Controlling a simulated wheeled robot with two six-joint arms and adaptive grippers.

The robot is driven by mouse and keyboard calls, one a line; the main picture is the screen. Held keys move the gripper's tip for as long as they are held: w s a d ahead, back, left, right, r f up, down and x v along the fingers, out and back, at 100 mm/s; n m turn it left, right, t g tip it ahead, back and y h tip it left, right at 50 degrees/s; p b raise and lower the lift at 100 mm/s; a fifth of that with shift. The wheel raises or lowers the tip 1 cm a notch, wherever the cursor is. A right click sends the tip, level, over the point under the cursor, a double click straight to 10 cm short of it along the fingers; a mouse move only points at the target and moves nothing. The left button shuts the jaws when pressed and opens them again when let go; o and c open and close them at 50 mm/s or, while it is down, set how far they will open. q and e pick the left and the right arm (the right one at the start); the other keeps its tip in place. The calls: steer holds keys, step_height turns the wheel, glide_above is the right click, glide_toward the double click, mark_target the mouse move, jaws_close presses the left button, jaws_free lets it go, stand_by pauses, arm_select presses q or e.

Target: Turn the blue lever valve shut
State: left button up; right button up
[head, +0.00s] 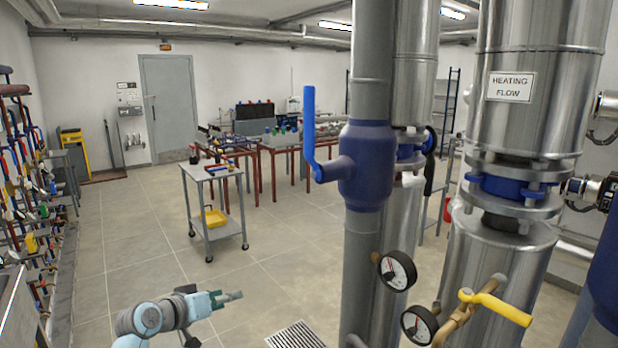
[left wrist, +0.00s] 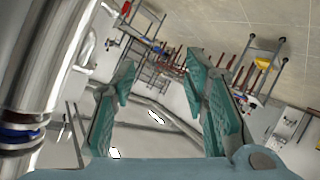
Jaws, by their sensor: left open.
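The blue lever (head: 309,130) stands upright in the head view, along the grey pipe, and bends at its foot into the stem of the blue valve body (head: 366,165). My left gripper (head: 231,297) is low and to the left of the valve, well apart from the lever. In the left wrist view its two teal fingers (left wrist: 160,75) are spread with nothing between them. The blue lever cannot be made out in the left wrist view. My right gripper is not in view.
A yellow lever (head: 497,306) and two pressure gauges (head: 397,271) sit low near the pipes. A large silver pipe (head: 540,85) labelled HEATING FLOW stands at right. A small cart (head: 211,170) stands behind. The floor left of the grey pipe is open.

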arm_select(q)
steer(key=s+d+r+m+t+h, duration=0.1)
steer(key=s+d+r+m+h, duration=0.15)
steer(key=r, duration=1.15)
steer(key=s+d+r+m+h, duration=0.1)
steer(key=d+r+m+h, duration=0.2)
steer(key=r, duration=1.2)
steer(key=m+g+h+p, duration=0.2)
steer(key=m+h+p, duration=0.15)
steer(key=m, duration=0.25)
glide_toward(305, 115)
steer(key=p+x, duration=0.1)
steer(key=x, duration=0.9)
steer(key=shift+r, duration=0.2)
steer(key=shift+w+d, duration=0.15)
steer(key=shift+d, duration=0.3)
steer(key=shift+f, duration=0.15)
steer(key=shift+w+a, duration=0.1)
steer(key=shift+a, duration=0.05)
steer(key=shift+c, duration=0.6)
jaws_close()
